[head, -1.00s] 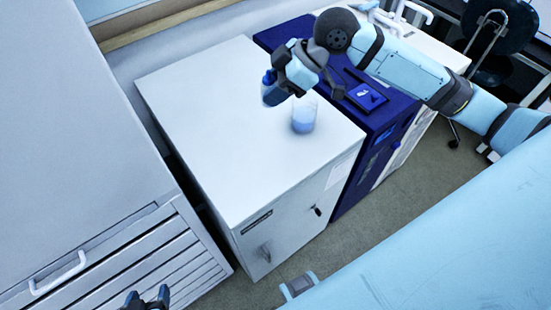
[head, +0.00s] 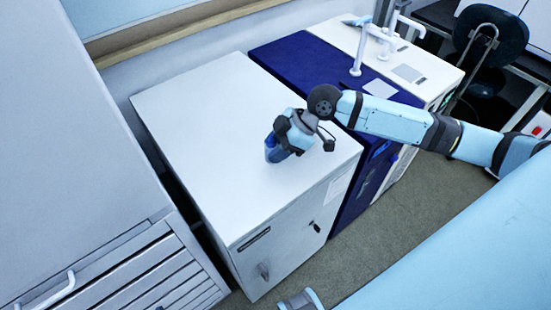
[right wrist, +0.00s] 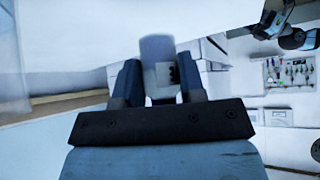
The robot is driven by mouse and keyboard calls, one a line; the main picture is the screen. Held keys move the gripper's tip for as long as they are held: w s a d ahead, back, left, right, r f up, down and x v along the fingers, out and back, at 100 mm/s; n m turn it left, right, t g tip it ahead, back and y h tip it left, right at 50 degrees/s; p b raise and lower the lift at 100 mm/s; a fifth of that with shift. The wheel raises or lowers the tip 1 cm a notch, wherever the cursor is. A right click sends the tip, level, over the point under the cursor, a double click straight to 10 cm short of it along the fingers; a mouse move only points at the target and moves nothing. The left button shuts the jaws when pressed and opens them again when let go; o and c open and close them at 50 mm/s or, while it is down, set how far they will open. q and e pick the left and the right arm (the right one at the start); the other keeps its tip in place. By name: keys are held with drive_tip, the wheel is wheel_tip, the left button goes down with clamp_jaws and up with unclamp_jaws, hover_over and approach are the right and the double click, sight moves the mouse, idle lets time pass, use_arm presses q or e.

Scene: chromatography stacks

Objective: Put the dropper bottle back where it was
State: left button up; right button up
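My right gripper (head: 273,150) is low over the white cabinet top, its fingers pointing down to the left. In the right wrist view, its two dark blue fingers (right wrist: 157,85) press against both sides of a pale cylinder with a dark patch, which appears to be the dropper bottle (right wrist: 158,55). In the head view the hand and fingers hide the bottle, so I cannot tell whether its base touches the cabinet top.
The white cabinet top (head: 200,125) is bare to the left and behind the hand. A dark blue instrument (head: 295,55) stands to its right, then a white unit with upright white arms (head: 358,55). A grey drawer cabinet (head: 75,150) stands at the left.

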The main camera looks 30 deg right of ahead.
drive_tip(key=shift+f, duration=2.3)
drive_tip(key=o, duration=0.5)
drive_tip(key=shift+o, duration=0.2)
drive_tip(key=shift+r, duration=0.1)
drive_tip(key=v, duration=1.2)
